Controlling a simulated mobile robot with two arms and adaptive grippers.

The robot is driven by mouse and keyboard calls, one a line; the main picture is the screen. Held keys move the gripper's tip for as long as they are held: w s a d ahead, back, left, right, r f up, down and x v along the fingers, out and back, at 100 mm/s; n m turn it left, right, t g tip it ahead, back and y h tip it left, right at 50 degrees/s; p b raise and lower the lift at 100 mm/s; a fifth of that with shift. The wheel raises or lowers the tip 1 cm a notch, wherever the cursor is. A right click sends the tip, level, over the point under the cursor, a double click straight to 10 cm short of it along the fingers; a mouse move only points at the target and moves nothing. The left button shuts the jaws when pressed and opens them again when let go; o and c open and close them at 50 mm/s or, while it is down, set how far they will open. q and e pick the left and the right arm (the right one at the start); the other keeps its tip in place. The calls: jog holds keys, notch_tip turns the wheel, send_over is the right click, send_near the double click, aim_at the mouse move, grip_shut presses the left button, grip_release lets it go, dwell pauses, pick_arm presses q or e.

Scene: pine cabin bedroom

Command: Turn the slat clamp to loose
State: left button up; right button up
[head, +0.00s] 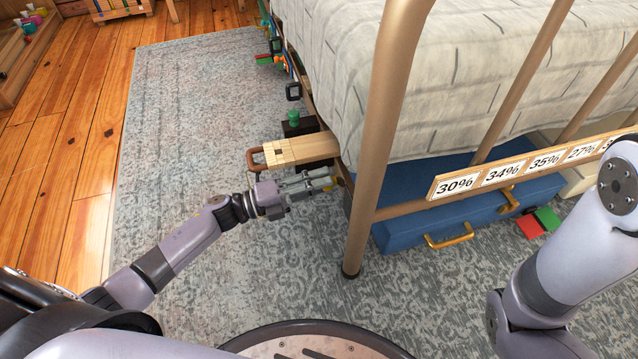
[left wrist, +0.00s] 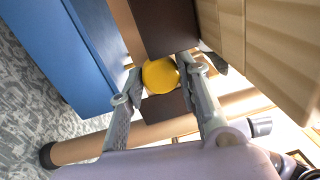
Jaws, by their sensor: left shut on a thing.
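The slat clamp shows a round yellow knob (left wrist: 160,76) beside dark brown blocks at the bed's edge in the left wrist view. My left gripper (left wrist: 161,70) has a finger on each side of the knob and is shut on it. In the head view my left gripper (head: 329,182) reaches right toward the bed's corner post, just below the pale wooden slats. There the knob is mostly hidden by the fingers. Any markings for loose or tight are not visible. My right arm shows at the right of the head view, but its gripper is out of view.
The metal bed post (head: 383,130) stands right of my left gripper. Pale wooden slats (head: 312,147) stick out above it. A blue box (head: 470,212) with yellow handles lies under the bed. A percentage-label strip (head: 520,166) runs along the rail. The grey rug (head: 190,120) is open at left.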

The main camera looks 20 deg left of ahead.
pick_arm(q)
jog(key=o, duration=0.9)
jog(key=shift+c, duration=0.2)
jog(key=shift+s+a, duration=0.1)
jog(key=shift+a, duration=0.05)
jog(key=v, duration=1.1)
jog(key=shift+s+a, duration=0.2)
jog(key=shift+a, duration=0.15)
jog(key=shift+s+d, duration=0.1)
